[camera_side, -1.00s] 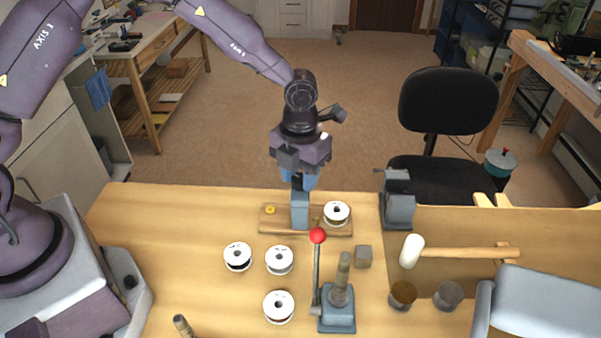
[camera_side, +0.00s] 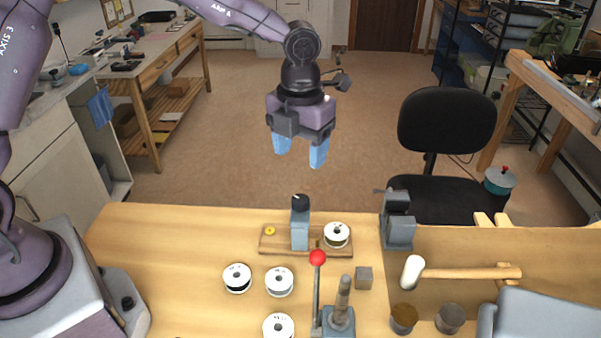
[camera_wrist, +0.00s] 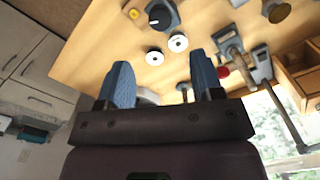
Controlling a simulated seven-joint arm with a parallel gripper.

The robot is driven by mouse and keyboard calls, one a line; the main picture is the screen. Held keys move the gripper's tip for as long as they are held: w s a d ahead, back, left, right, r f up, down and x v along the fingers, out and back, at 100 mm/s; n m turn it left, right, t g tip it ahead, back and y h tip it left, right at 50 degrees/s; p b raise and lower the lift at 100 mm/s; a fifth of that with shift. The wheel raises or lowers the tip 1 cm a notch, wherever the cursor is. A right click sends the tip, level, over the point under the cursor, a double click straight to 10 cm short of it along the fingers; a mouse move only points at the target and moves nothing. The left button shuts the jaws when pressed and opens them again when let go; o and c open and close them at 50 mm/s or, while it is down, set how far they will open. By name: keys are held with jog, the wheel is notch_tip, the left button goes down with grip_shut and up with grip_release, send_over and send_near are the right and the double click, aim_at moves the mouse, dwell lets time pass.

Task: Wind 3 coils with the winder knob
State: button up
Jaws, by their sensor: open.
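My gripper (camera_side: 299,160) is open and empty in the side view, its two blue fingers spread well above the winder. The winder is a wooden base (camera_side: 268,246) with a blue-grey post (camera_side: 299,230) topped by a black winder knob (camera_side: 300,203). A white spool (camera_side: 337,235) sits on the right of the base and a small yellow disc (camera_side: 270,231) on the left. In the wrist view, my gripper (camera_wrist: 162,72) shows spread fingers, and a dark round knob with a pale pointer line (camera_wrist: 162,15) lies near the top edge.
White spools (camera_side: 237,278), (camera_side: 279,282), (camera_side: 278,327) stand in front of the winder. A red-knobbed lever (camera_side: 317,258) rises beside a metal post (camera_side: 343,300). A mallet (camera_side: 460,272), a small grey block (camera_side: 364,278) and a grey vise-like device (camera_side: 398,220) are to the right.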

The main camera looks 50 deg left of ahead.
aim_at(300, 199)
notch_tip(300, 199, up, 3)
jog(key=shift+f, duration=0.2)
notch_tip(300, 199, down, 13)
jog(key=m, duration=3.6)
jog(key=shift+f, duration=0.1)
